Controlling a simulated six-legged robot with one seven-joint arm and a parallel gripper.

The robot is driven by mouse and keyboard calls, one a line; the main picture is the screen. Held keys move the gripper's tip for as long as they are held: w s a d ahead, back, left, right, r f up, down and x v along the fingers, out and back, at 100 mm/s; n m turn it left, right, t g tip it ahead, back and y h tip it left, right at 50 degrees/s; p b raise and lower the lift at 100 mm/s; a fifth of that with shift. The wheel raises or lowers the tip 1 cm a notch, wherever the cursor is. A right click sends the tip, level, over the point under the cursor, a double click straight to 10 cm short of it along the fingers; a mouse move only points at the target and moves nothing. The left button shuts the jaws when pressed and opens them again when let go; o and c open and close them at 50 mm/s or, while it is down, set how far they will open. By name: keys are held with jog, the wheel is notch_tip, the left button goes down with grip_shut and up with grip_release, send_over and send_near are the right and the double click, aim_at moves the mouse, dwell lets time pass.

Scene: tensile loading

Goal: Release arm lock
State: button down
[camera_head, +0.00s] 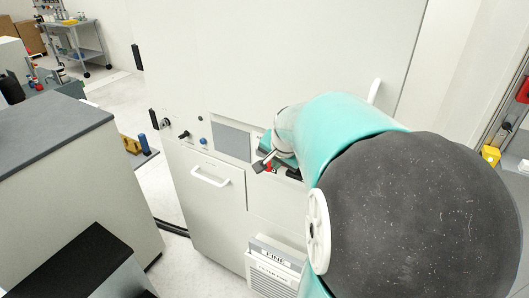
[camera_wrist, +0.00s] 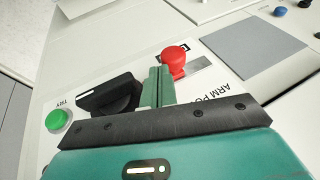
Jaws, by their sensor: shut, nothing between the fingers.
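My gripper (camera_wrist: 158,86) is shut and empty, its green fingers together over a control panel in the wrist view. A red knob (camera_wrist: 174,60) stands at the fingertips, on or beside a grey metal strip; I cannot tell whether the fingers touch it. A black handle or switch (camera_wrist: 112,94) lies left of the fingers. A green button (camera_wrist: 59,121) marked "TRY" is at the far left. Panel lettering "ARM PO…" (camera_wrist: 212,92) is partly hidden by my gripper. In the head view the red knob (camera_head: 268,167) is small and my arm hides much of the panel.
The panel belongs to a tall white cabinet (camera_head: 250,60) with a grey screen (camera_head: 231,140), small knobs and a white drawer handle (camera_head: 210,177). A grey-topped bench (camera_head: 45,125) stands at the left. Open floor lies between bench and cabinet.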

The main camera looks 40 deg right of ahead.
jog(key=shift+w+a, duration=0.1)
jog(key=shift+w, duration=0.05)
jog(key=shift+w+a, duration=0.25)
jog(key=shift+w, duration=0.35)
jog(key=shift+w+a, duration=0.2)
jog(key=shift+w, duration=0.45)
jog(key=shift+w+a, duration=0.25)
jog(key=shift+w, duration=0.35)
jog(key=shift+r, duration=0.15)
